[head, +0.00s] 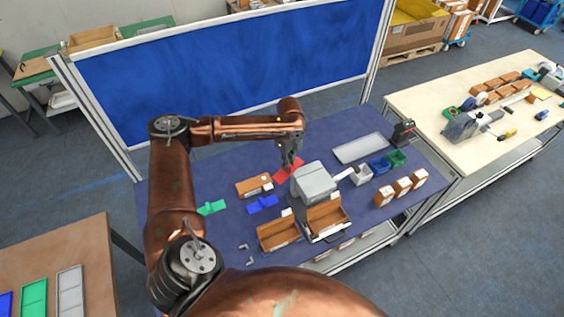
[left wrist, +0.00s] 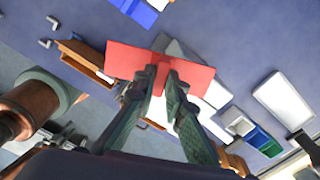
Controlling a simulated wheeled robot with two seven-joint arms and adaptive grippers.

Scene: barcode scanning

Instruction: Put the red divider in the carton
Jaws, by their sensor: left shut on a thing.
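The red divider (head: 284,173) is a thin flat plate held in my left gripper (head: 289,162), left of and behind a grey machine. In the left wrist view the divider (left wrist: 130,62) lies across the fingertips of the left gripper (left wrist: 162,75), which are shut on it. Two open brown cartons stand at the table's front: the left carton (head: 270,243) and the right carton (head: 341,210), in front of the grey machine. The left carton also shows in the left wrist view (left wrist: 82,62). The divider is apart from both cartons. My right gripper is in neither view.
The grey machine (head: 314,180) stands between the divider and the right carton. A blue divider (head: 262,204), a green divider (head: 211,208) and a closed brown box (head: 250,187) lie to the left. Small bins (head: 379,166), a white tray (head: 361,148) and small boxes (head: 402,186) are to the right.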

